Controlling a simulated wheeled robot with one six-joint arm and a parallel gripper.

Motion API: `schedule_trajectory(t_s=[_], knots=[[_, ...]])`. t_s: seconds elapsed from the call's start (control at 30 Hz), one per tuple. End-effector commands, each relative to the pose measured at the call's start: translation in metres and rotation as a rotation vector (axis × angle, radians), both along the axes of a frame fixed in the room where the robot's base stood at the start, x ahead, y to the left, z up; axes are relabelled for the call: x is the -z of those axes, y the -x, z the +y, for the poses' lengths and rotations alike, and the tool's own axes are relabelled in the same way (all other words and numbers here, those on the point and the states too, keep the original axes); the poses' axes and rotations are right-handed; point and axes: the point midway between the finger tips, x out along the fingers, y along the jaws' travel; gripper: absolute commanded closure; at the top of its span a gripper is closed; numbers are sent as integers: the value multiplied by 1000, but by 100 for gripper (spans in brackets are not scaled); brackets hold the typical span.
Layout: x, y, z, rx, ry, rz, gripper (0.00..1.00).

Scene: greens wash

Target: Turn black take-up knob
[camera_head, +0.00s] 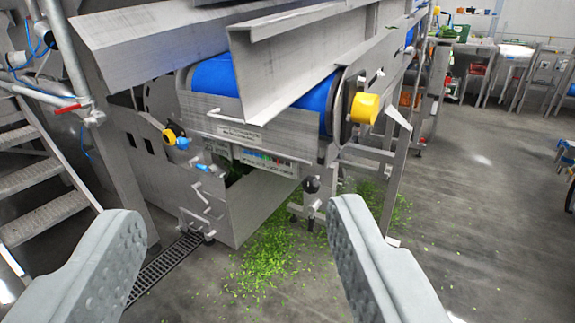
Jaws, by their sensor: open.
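A small black knob (311,185) shows under the front right corner of the steel conveyor frame (240,135), just below the end of the blue belt (213,76). It is small in view, and I cannot tell its turn position. My gripper (238,218) is open, with its two grey padded fingers wide apart at the lower left and lower right. Nothing is between the fingers. The knob lies beyond the fingertips, nearer the right finger, and nothing touches it.
A yellow cylinder (364,108) sticks out at the belt's right end. A yellow-and-black fitting with a blue tip (175,138) is on the left. Green scraps (268,250) litter the floor. Metal stairs (40,180) stand left; open floor (480,210) lies right.

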Motion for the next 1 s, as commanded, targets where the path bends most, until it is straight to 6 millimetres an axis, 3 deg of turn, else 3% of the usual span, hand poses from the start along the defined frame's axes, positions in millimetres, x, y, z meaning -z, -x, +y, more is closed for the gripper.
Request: schedule_trajectory(t_s=[0.1, 0.57, 1.0], knots=[[8, -35, 6, -3, -15, -16, 42], [56, -151, 16, 103, -40, -70, 42], [145, -234, 15, 331, 26, -45, 42]])
